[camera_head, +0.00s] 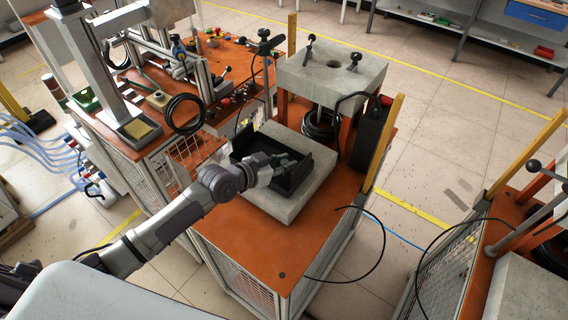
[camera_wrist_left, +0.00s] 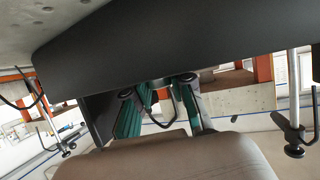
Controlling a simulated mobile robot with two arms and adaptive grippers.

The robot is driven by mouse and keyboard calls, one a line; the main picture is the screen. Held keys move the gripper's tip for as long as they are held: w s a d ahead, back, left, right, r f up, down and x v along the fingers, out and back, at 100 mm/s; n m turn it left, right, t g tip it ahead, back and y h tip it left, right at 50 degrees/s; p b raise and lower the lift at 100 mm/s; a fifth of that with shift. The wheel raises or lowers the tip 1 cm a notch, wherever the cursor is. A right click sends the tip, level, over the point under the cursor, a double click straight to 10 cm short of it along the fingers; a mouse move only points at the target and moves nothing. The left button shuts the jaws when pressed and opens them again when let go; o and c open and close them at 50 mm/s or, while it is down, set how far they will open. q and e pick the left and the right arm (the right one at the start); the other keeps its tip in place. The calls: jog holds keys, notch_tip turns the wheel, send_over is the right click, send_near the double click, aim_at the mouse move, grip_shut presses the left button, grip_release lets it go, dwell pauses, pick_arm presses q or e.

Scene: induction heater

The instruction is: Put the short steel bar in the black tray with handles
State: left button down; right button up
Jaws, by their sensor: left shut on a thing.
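The black tray (camera_head: 303,177) sits on a grey slab on the orange-topped bench in the head view. In the left wrist view a broad dark surface, which looks like the tray (camera_wrist_left: 200,45), crosses the frame. My left gripper (camera_head: 286,163) reaches in from the left, low at the tray, its fingers over the tray's inside. The same gripper shows in the wrist view with green finger pads (camera_wrist_left: 160,100). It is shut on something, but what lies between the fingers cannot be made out. I cannot pick out the short steel bar. My right gripper is not in view.
The concrete slab (camera_head: 275,205) under the tray has a bare orange bench top (camera_head: 255,245) in front. A press with a concrete top plate (camera_head: 330,72) stands behind, with a black box (camera_head: 370,133) at its right. A black cable (camera_head: 382,245) loops off the bench's right side.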

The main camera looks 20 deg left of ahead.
pick_arm(q)
jog(key=shift+f, duration=0.6)
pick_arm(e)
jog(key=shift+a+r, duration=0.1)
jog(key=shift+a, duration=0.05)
pick_arm(q)
jog(key=shift+f, duration=0.1)
jog(key=c, duration=1)
grip_release()
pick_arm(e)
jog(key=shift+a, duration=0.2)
pick_arm(q)
jog(key=shift+r, duration=0.25)
jog(key=v, duration=0.3)
jog(key=b+v, duration=0.1)
jog(key=v, duration=0.6)
jog(key=shift+s+a+f, duration=0.25)
jog(key=shift+s, duration=0.1)
jog(key=shift+s+a+r, duration=0.3)
jog(key=shift+s+r, duration=0.1)
jog(key=shift+s, duration=0.1)
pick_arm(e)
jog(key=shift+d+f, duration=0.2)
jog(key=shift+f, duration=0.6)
